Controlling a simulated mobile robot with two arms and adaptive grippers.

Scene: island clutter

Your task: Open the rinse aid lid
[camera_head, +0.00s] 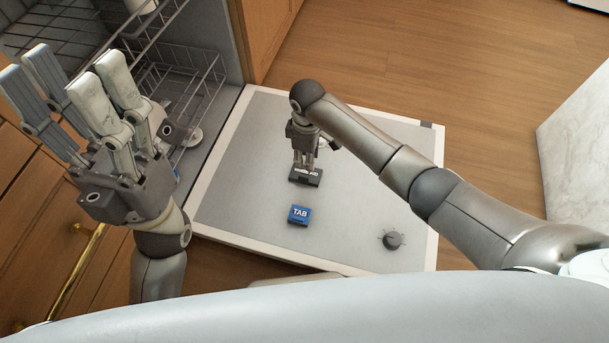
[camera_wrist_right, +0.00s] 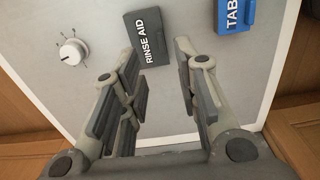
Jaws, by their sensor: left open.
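The dark grey rinse aid lid (camera_head: 306,178) lies on the inner panel of the lowered dishwasher door (camera_head: 240,190). In the right wrist view the lid (camera_wrist_right: 147,35) reads "RINSE AID" and looks closed. My right gripper (camera_head: 304,165) points down, just above the lid in the head view. In the wrist view its two fingers (camera_wrist_right: 160,62) are spread, with the lid's lower part between their tips. A gap shows at the right finger; contact at the left finger is unclear. My left gripper (camera_head: 75,65) is raised, open and empty, at the left near the racks.
A blue "TAB" cover (camera_head: 299,214) and a round dial (camera_head: 392,240) sit on the door near the lid. Wire racks (camera_head: 190,75) stand in the dishwasher at upper left. Wooden cabinets with a brass handle (camera_head: 75,270) are at left. The floor at upper right is clear.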

